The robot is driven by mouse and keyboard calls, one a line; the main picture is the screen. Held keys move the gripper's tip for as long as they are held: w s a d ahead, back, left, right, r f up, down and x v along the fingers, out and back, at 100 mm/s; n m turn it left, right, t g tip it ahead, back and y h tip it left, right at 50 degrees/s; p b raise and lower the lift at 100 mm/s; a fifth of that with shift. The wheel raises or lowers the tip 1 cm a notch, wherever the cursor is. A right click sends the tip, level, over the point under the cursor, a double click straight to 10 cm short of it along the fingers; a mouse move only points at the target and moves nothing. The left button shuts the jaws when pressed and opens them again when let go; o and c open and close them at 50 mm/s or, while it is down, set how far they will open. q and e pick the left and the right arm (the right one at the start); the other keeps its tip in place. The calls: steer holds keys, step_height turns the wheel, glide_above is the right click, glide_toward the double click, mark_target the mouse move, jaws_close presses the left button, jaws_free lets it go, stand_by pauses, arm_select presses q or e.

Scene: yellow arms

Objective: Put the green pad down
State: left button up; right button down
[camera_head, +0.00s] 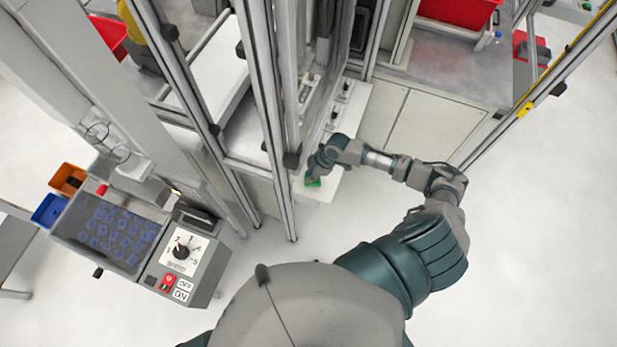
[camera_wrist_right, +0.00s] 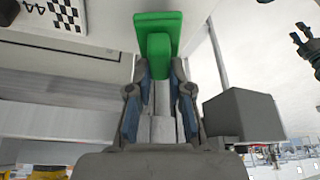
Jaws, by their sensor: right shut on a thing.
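The green pad (camera_head: 313,182) is at the end of my right arm, over the white ledge at the foot of the metal frame. In the wrist view it is a flat green block (camera_wrist_right: 158,24) with a smaller green grip part (camera_wrist_right: 158,57). My right gripper (camera_head: 319,171) is shut on that grip part, with a finger on each side in the wrist view (camera_wrist_right: 158,76). I cannot tell whether the pad touches the ledge. My left gripper is not seen in the head view.
The white ledge (camera_head: 322,190) runs along the machine frame, with small dark fittings (camera_head: 338,107) farther back. Upright metal posts (camera_head: 270,130) stand close left of my right gripper. A control panel (camera_head: 180,252) is at lower left. The floor at right is clear.

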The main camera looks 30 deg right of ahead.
steer(key=shift+w+a+f, duration=0.2)
steer(key=shift+w+a, duration=0.05)
steer(key=shift+a, duration=0.4)
steer(key=shift+d+f+p, duration=0.25)
steer(key=shift+f+p, duration=0.1)
steer(key=shift+f, duration=0.25)
steer(key=shift+d+f+p, duration=0.2)
steer(key=shift+f+p, duration=0.1)
steer(key=shift+f, duration=0.3)
steer(key=shift+s+d+f, duration=0.35)
steer(key=shift+d+f, duration=0.15)
steer(key=shift+d, duration=0.2)
steer(key=c, duration=1.2)
jaws_free()
steer(key=shift+f, duration=0.1)
steer(key=o, duration=0.4)
steer(key=shift+o, duration=0.7)
steer(key=shift+w+a, duration=0.1)
steer(key=shift+a, duration=0.05)
steer(key=shift+w+a, duration=0.2)
steer(key=shift+a, duration=0.1)
steer(key=shift+b, duration=0.3)
steer(key=shift+d, duration=0.1)
arm_select(q)
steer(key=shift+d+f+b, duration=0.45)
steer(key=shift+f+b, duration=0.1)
steer(key=shift+b, duration=0.55)
arm_select(e)
steer(key=v, duration=1.7)
steer(key=shift+d, duration=0.5)
